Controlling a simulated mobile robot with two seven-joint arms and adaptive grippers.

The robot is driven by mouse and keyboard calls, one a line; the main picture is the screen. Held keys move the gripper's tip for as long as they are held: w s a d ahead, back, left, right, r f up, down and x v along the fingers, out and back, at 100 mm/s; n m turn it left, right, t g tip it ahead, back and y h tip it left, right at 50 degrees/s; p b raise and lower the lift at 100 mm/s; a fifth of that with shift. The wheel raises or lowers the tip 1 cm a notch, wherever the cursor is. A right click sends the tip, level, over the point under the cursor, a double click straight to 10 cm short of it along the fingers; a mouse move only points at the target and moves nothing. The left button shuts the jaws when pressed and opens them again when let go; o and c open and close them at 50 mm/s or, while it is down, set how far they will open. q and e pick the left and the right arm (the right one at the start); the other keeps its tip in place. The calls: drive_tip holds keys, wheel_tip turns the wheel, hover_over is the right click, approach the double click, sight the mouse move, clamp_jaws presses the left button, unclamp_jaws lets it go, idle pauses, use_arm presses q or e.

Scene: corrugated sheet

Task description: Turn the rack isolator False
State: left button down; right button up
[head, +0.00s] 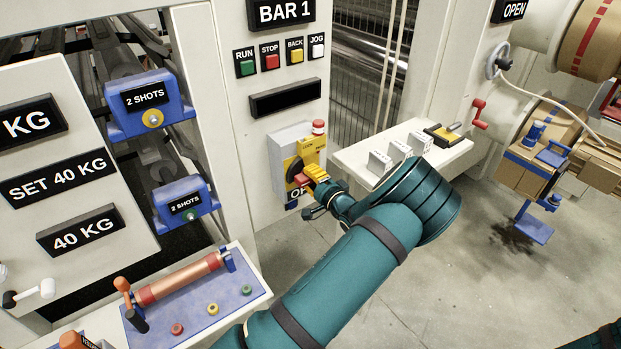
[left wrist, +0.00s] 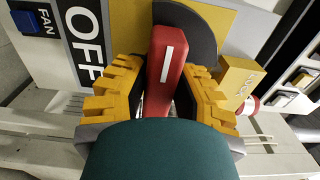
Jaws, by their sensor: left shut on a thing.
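The rack isolator is a grey box with a yellow plate (head: 311,149), a black round dial and a red handle (head: 301,181), under the BAR 1 panel. My left gripper (head: 314,180) is at the front of it, its yellow fingers shut on the red handle. In the left wrist view the red handle (left wrist: 165,58), with a white stripe, stands between the two yellow fingers (left wrist: 158,92). A black OFF label (left wrist: 86,45) is left of the handle there. In the head view that label is partly hidden by the gripper. My right gripper is out of view.
A red-topped button (head: 318,127) sits on top of the isolator box. A white shelf (head: 360,162) with several small blocks is close to the right of my left wrist. A blue tray (head: 240,292) with a copper cylinder is at lower left.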

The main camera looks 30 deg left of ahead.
use_arm(q)
drive_tip(key=shift+a+r, duration=0.1)
drive_tip(key=c, duration=0.7)
unclamp_jaws()
drive_tip(key=shift+c, duration=0.2)
drive_tip(key=v, duration=1.2)
